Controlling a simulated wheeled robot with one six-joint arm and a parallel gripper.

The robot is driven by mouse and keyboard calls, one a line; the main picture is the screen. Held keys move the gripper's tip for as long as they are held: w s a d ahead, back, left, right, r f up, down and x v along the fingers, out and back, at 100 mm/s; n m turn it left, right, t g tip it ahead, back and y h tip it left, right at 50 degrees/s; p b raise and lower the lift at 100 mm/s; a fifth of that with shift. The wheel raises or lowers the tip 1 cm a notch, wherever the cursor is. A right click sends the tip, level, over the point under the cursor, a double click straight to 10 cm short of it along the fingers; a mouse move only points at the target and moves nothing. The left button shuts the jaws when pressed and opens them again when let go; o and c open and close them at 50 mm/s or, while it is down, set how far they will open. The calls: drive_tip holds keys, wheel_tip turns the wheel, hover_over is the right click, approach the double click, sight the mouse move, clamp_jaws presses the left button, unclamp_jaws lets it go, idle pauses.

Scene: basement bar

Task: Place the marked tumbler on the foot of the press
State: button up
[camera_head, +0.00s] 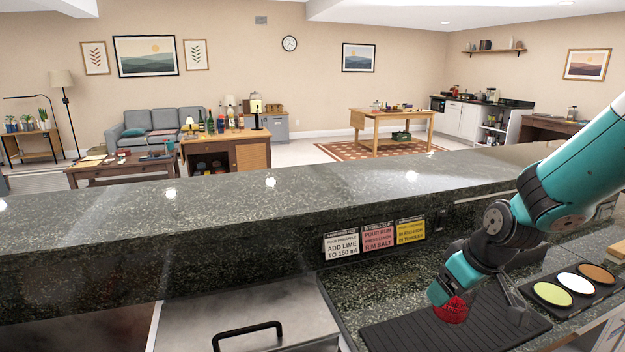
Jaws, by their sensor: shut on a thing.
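My gripper (452,299) hangs over the black ribbed mat (395,333) at the lower right. It is shut on a small rounded red vessel with a see-through lower part, which looks like a red tumbler (451,313). The gripper hides the tumbler's upper part, and I cannot make out a mark on it. It seems to be held just above the mat, but I cannot tell whether it touches. I see no press in this view.
A dark tray (538,301) with green, white and brown round dishes lies to the right. Three recipe cards (376,238) stand against the raised dark stone ledge (200,225) behind the mat. A steel lid with a black handle (247,331) is at lower left.

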drive_tip(key=d+f+m, duration=0.1)
drive_tip(key=s+d+f+m+h, duration=0.1)
drive_tip(key=d+f, duration=0.1)
drive_tip(key=shift+s+f+t, duration=0.1)
drive_tip(key=shift+f+t, duration=0.15)
drive_tip(key=shift+t, duration=0.05)
drive_tip(key=m+h, duration=0.1)
drive_tip(key=m, duration=0.2)
drive_tip(key=shift+f+m, duration=0.15)
drive_tip(key=shift+m, duration=0.15)
drive_tip(key=m+h, duration=0.1)
drive_tip(key=m, duration=0.2)
drive_tip(key=shift+d+h, duration=0.1)
drive_tip(key=shift+h, duration=0.3)
